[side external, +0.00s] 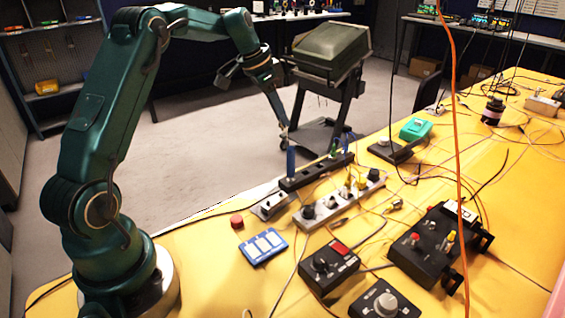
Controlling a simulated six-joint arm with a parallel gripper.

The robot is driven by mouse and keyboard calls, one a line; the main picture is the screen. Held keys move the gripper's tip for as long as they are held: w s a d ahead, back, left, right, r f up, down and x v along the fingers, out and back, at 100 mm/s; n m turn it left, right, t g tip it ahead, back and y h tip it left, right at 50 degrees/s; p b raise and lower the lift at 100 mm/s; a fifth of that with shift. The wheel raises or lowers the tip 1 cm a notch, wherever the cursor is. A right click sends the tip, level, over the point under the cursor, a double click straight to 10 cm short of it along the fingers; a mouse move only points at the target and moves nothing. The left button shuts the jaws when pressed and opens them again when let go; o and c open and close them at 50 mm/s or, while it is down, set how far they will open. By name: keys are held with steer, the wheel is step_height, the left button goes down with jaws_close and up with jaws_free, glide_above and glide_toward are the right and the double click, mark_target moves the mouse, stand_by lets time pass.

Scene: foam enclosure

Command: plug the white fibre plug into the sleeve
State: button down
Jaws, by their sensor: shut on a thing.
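My gripper (283,128) points down at the end of my green arm, over the far edge of the yellow bench. Its jaws are shut on a small pale thing at the tip, consistent with the white fibre plug but too small here to make out clearly. A black strip (318,172) with upright blue and green pieces stands on the bench below and to the right of the gripper. The tip appears above the blue upright piece (291,162), and I cannot tell the depth gap. I cannot pick out the sleeve with certainty.
A grey strip with knobs (325,208) lies in front of the black strip. Black control boxes (328,268), a blue panel (263,246) and a red button (237,220) crowd the bench. An orange cable (455,150) hangs at right, and loose cables cross the yellow top (490,165).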

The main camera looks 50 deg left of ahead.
steer(key=s+d+f+m, duration=0.1)
steer(key=d, duration=1.7)
steer(key=shift+h, duration=0.3)
steer(key=shift+s+d, duration=0.1)
glide_above(328, 199)
steer(key=shift+f, duration=2.5)
steer(key=shift+n, duration=0.4)
steer(key=shift+f, duration=1.25)
